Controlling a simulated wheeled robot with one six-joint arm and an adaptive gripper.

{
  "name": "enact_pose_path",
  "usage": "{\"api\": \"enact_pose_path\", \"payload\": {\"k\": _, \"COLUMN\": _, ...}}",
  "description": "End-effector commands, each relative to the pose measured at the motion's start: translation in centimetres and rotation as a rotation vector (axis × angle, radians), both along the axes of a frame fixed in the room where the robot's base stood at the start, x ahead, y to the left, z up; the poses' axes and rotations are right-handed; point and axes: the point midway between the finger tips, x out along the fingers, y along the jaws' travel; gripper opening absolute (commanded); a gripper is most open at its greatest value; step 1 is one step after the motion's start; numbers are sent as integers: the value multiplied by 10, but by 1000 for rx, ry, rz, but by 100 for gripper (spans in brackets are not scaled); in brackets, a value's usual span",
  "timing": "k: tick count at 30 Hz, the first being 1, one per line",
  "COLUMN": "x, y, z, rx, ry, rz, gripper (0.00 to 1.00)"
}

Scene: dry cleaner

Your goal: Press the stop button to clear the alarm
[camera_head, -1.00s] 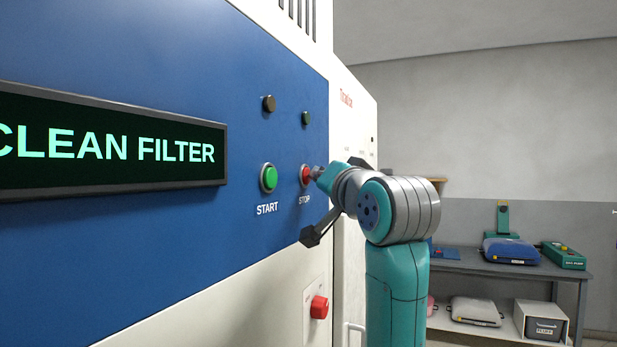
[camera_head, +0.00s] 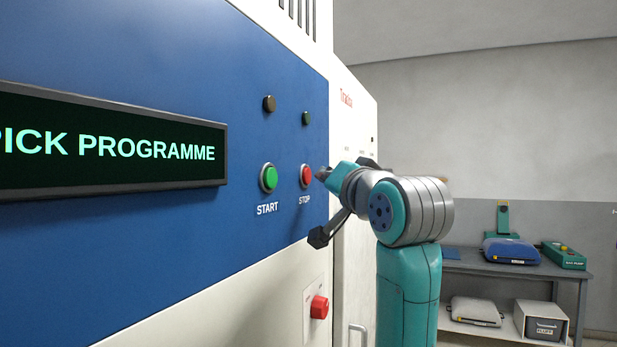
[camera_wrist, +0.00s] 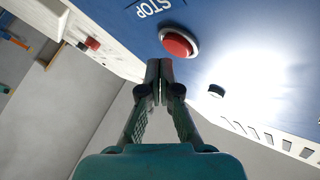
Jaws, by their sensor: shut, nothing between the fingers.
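The red stop button (camera_head: 306,176) sits on the blue panel, above the word STOP and right of the green start button (camera_head: 269,178). The stop button also shows in the wrist view (camera_wrist: 179,44), in a pale ring. My gripper (camera_head: 322,174) is just right of the stop button in the head view, with a small gap between them. In the wrist view its two fingers (camera_wrist: 160,68) are together and empty, their tips apart from the button. The display (camera_head: 110,146) reads "PICK PROGRAMME", its first letters cut off at the left edge.
A larger red knob (camera_head: 319,307) sticks out from the white panel below. Two dark round lamps (camera_head: 269,103) are above the buttons. A grey table (camera_head: 480,264) with equipment stands at the right, beyond my arm.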

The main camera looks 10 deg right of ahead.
Motion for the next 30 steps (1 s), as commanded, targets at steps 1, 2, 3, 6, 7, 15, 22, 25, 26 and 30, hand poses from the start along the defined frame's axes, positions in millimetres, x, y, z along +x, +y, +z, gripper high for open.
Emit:
{"api": "enact_pose_path", "payload": {"k": 1, "x": 0, "y": 0, "z": 0, "rx": 0, "ry": 0, "rz": 0, "gripper": 0}}
{"api": "enact_pose_path", "payload": {"k": 2, "x": 0, "y": 0, "z": 0, "rx": 0, "ry": 0, "rz": 0, "gripper": 0}}
{"api": "enact_pose_path", "payload": {"k": 3, "x": 0, "y": 0, "z": 0, "rx": 0, "ry": 0, "rz": 0, "gripper": 0}}
{"api": "enact_pose_path", "payload": {"k": 6, "x": 0, "y": 0, "z": 0, "rx": 0, "ry": 0, "rz": 0, "gripper": 0}}
{"api": "enact_pose_path", "payload": {"k": 7, "x": 0, "y": 0, "z": 0, "rx": 0, "ry": 0, "rz": 0, "gripper": 0}}
{"api": "enact_pose_path", "payload": {"k": 15, "x": -8, "y": -12, "z": 0, "rx": 1, "ry": -2, "rz": -3, "gripper": 0}}
{"api": "enact_pose_path", "payload": {"k": 22, "x": -20, "y": -28, "z": 0, "rx": 1, "ry": -2, "rz": -3, "gripper": 0}}
{"api": "enact_pose_path", "payload": {"k": 25, "x": -25, "y": -35, "z": 0, "rx": 0, "ry": -1, "rz": -2, "gripper": 0}}
{"api": "enact_pose_path", "payload": {"k": 26, "x": -26, "y": -37, "z": 0, "rx": 0, "ry": 0, "rz": -3, "gripper": 0}}
{"api": "enact_pose_path", "payload": {"k": 30, "x": -29, "y": -41, "z": 0, "rx": 0, "ry": 0, "rz": 0, "gripper": 0}}
